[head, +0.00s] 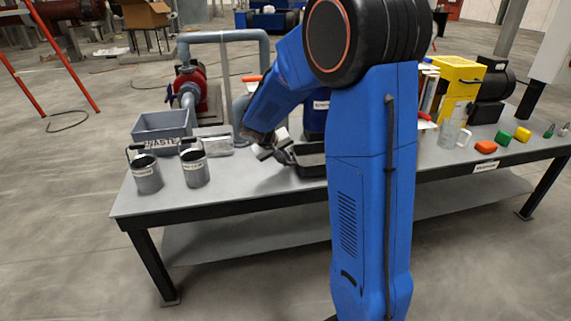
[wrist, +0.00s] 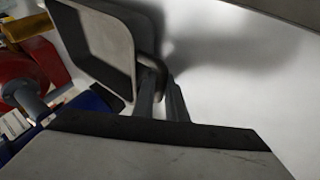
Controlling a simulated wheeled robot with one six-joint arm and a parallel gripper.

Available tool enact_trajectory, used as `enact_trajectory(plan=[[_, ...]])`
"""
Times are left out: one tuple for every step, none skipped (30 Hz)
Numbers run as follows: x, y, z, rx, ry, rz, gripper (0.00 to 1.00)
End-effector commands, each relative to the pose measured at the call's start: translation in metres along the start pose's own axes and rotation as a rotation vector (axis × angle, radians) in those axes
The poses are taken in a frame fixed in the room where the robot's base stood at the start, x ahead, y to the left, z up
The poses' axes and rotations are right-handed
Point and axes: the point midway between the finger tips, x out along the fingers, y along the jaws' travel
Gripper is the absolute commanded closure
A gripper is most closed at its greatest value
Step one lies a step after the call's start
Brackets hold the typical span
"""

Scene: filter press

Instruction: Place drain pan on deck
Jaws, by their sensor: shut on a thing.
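The drain pan (head: 312,160) is a shallow dark-rimmed tray in the head view, above or on the grey bench top and partly hidden behind my blue arm. My gripper (head: 283,153) is at the pan's left end. In the wrist view its fingers (wrist: 162,88) are shut on a dark piece at the pan's edge. A soft shadow falls on the pale surface beside it. I cannot tell whether the pan touches the bench. Nothing is labelled as the deck.

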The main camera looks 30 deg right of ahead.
Motion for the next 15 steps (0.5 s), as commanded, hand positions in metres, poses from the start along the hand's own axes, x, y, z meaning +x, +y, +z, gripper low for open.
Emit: enact_trajectory(plan=[[0.0057, -0.0034, 0.0024, -0.003, -0.001, 0.000, 1.00], [0.0084, -0.0051, 0.0035, -0.003, 0.000, 0.000, 1.00], [0.0112, -0.0069, 0.0049, -0.002, -0.001, 0.000, 1.00], [0.0124, -0.0076, 0.0055, -0.002, -0.001, 0.000, 1.00], [0.0130, -0.0080, 0.0058, -0.002, 0.000, 0.000, 1.00], [0.0130, -0.0080, 0.0057, -0.001, 0.000, 0.000, 1.00], [0.0128, -0.0079, 0.0056, -0.001, 0.000, 0.000, 1.00], [0.0127, -0.0078, 0.0055, -0.001, 0.000, 0.000, 1.00], [0.0127, -0.0078, 0.0055, -0.001, 0.001, 0.000, 1.00], [0.0126, -0.0077, 0.0054, -0.001, 0.001, 0.000, 1.00], [0.0127, -0.0078, 0.0056, -0.001, 0.000, -0.001, 0.81], [0.0127, -0.0078, 0.0055, -0.001, 0.000, -0.001, 0.71], [0.0127, -0.0078, 0.0055, -0.001, 0.000, -0.001, 0.69], [0.0126, -0.0078, 0.0055, -0.001, 0.000, -0.001, 0.69], [0.0126, -0.0078, 0.0054, -0.001, 0.000, -0.001, 0.69]])
